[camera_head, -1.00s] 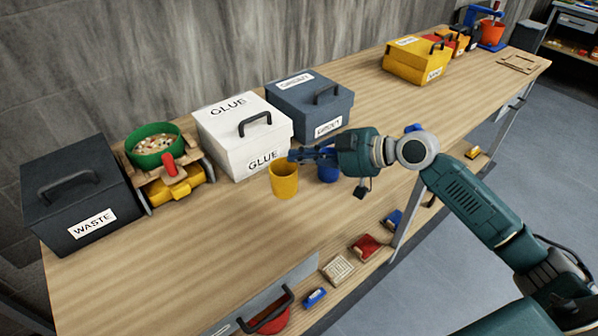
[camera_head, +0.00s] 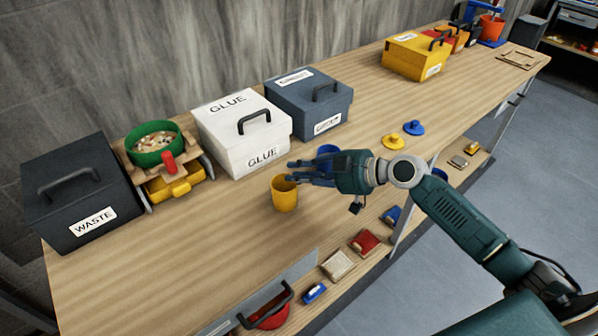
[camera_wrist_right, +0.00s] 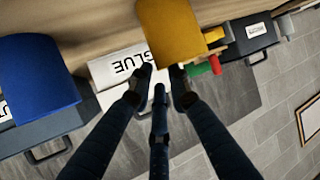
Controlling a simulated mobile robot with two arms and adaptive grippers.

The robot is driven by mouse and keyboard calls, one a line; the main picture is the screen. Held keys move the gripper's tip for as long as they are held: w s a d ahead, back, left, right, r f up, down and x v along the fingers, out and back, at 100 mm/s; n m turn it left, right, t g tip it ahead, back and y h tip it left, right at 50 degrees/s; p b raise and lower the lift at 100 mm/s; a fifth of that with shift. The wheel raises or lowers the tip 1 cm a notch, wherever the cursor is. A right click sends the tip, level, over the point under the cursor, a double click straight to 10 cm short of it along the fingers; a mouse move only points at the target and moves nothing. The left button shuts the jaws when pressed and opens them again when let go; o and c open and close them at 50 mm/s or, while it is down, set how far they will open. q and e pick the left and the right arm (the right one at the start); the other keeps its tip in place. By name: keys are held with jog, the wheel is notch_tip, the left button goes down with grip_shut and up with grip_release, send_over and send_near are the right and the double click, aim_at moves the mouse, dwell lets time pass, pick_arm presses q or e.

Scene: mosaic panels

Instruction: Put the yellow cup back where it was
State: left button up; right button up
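The yellow cup (camera_head: 285,197) stands upright on the workbench in front of the white GLUE box. In the right wrist view the yellow cup (camera_wrist_right: 170,30) lies just beyond my fingertips. My right gripper (camera_head: 291,172) is beside the cup's upper right side. Its fingers (camera_wrist_right: 161,78) are spread apart with nothing visibly clamped between them; I cannot tell whether they touch the cup. A blue cup (camera_head: 327,150) stands behind my gripper, partly hidden by it. It also shows at the left of the wrist view (camera_wrist_right: 38,75). My left gripper is not in view.
The GLUE box (camera_head: 225,150), a grey box (camera_head: 283,100) and the WASTE box (camera_head: 60,210) line the back. A yellow lid (camera_head: 393,141) and a blue lid (camera_head: 413,128) lie to the right. The workbench (camera_head: 190,260) is clear left of the cup.

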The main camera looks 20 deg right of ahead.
jog(key=shift+s+d+r, duration=0.1)
jog(key=shift+s+d, duration=0.1)
jog(key=shift+d, duration=0.1)
jog(key=b+v, duration=0.3)
jog(key=v, duration=0.8)
jog(key=shift+r, duration=0.3)
jog(key=shift+s, duration=0.15)
